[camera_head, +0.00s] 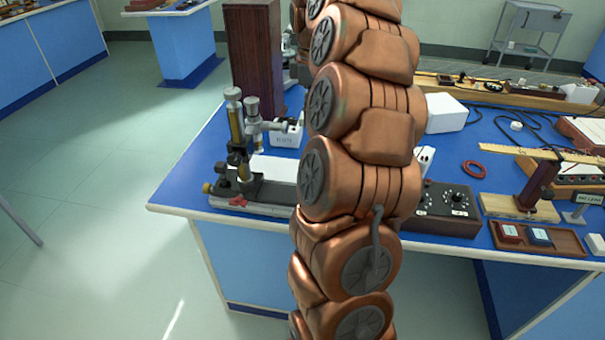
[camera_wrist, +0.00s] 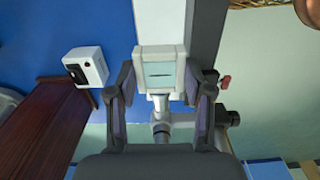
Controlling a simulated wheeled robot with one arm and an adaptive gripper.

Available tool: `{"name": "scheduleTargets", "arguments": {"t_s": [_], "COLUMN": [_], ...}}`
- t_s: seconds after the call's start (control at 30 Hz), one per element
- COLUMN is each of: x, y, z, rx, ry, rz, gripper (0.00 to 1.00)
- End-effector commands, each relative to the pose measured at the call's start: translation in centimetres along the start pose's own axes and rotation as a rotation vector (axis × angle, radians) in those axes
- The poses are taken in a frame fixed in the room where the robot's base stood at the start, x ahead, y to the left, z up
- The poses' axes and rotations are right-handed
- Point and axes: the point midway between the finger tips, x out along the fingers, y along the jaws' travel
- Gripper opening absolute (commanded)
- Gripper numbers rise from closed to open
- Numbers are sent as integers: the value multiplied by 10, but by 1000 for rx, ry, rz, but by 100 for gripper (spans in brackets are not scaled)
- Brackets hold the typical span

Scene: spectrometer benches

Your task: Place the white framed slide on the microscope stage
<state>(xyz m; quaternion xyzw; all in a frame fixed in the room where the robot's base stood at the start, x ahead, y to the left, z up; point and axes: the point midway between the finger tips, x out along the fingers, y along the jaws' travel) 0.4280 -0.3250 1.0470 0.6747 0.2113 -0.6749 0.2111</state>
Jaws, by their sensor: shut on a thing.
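The white framed slide (camera_wrist: 160,54), with a pale grey-green window, is between the fingers of my gripper (camera_wrist: 160,82) in the wrist view. My gripper is shut on it. A brass and dark metal microscope (camera_head: 240,130) stands on a long dark base at the left end of the blue bench in the head view. Part of the microscope (camera_wrist: 165,118) shows below the slide in the wrist view. A pale flat strip (camera_wrist: 197,18) runs beyond the slide. My arm hides the gripper and slide in the head view. I cannot tell whether the slide touches the stage.
A tall dark wooden case (camera_head: 254,50) stands behind the microscope, with a small white box (camera_head: 286,134) beside it. Right of my arm are a black dial box (camera_head: 447,210) and a wooden tray (camera_head: 570,245) holding red and blue framed slides. The floor at left is clear.

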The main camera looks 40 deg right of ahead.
Motion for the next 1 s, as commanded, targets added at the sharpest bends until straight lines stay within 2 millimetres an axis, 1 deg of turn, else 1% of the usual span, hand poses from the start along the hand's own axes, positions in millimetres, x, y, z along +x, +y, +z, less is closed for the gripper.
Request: {"name": "scheduleTargets", "arguments": {"t_s": [0.03, 0.3, 0.4, 0.67, 0.77, 1.0], "x": [11, 47, 54, 64, 73, 108], "y": [0, 0, 0, 0, -1, 0], "z": [0, -1, -1, 0, 0, 1], "rx": [0, -2, -2, -1, 0, 1], "ry": [0, 0, 0, -1, -1, 0], "rz": [0, 0, 0, -1, -3, -2], "gripper": [11, 11, 11, 11, 11, 11]}}
